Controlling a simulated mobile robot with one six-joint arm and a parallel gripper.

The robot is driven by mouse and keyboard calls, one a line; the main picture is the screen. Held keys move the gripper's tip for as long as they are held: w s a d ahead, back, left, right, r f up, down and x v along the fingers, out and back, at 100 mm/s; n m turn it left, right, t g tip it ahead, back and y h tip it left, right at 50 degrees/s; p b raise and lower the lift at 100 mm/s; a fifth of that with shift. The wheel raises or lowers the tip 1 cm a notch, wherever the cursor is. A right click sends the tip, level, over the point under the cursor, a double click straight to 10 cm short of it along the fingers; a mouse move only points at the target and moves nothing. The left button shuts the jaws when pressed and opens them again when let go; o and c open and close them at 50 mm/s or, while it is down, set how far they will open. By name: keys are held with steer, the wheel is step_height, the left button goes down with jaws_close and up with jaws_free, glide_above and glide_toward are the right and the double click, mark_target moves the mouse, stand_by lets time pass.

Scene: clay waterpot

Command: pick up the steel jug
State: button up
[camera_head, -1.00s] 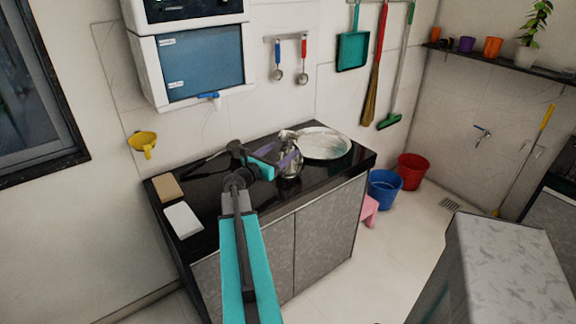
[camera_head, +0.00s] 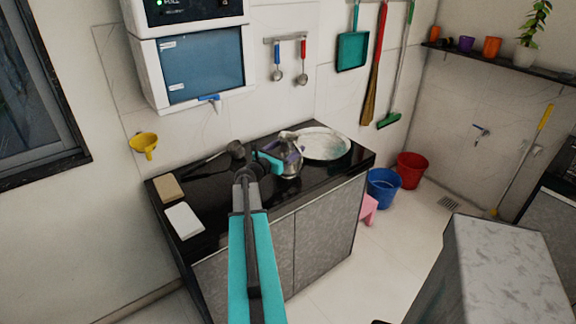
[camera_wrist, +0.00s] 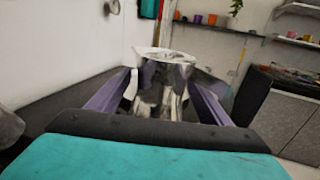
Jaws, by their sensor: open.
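The steel jug (camera_head: 288,158) stands upright on the black counter top (camera_head: 215,195), just in front of a large pale round plate (camera_head: 326,144). It is shiny, with a wide rim. In the wrist view the jug (camera_wrist: 160,90) is in the middle, between the two purple fingers of my gripper (camera_wrist: 155,100). The fingers are apart, one on each side of the jug, and I cannot tell whether either touches it. In the head view my gripper (camera_head: 282,160) is at the jug's left side, and its far parts are partly hidden.
A dark long-handled pan or ladle (camera_head: 225,154) lies on the counter to the left. A brown block (camera_head: 168,188) and a white block (camera_head: 184,220) lie at the left end. A white water purifier (camera_head: 195,65) hangs above. Blue (camera_head: 383,188) and red (camera_head: 410,170) buckets stand on the floor.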

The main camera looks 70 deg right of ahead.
stand_by(0.5)
steer(key=c, duration=1.8)
steer(key=shift+r, duration=0.15)
